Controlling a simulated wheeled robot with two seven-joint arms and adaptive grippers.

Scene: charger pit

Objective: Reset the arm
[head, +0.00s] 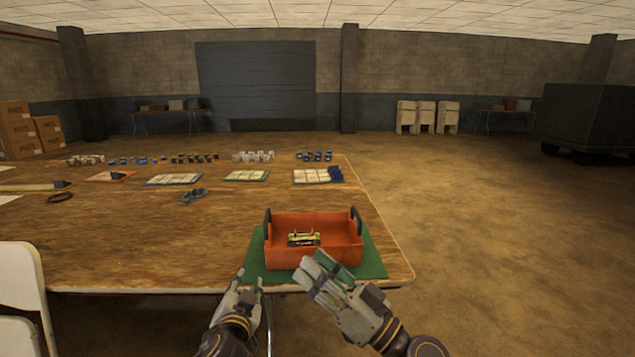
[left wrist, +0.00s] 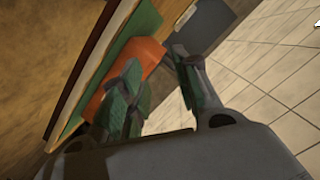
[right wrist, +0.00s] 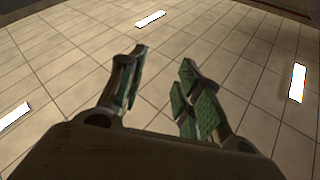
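My left gripper (head: 249,279) is at the table's front edge, low and left of the orange tray. In the left wrist view (left wrist: 158,66) its green-padded fingers stand apart with nothing between them. My right gripper (head: 316,264) is in front of the tray's near right side, overlapping it in the picture. The orange tray (head: 285,257) has two dark handles and sits on a green mat (head: 372,265). A small yellow-green and dark object (head: 303,239) lies inside it.
The wooden table (head: 150,240) holds flat trays (head: 246,175) and rows of small items (head: 254,156) toward the back. A blue-grey item (head: 192,195) lies mid-table. A white chair (head: 20,280) stands at the left front. Floor to the right is clear.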

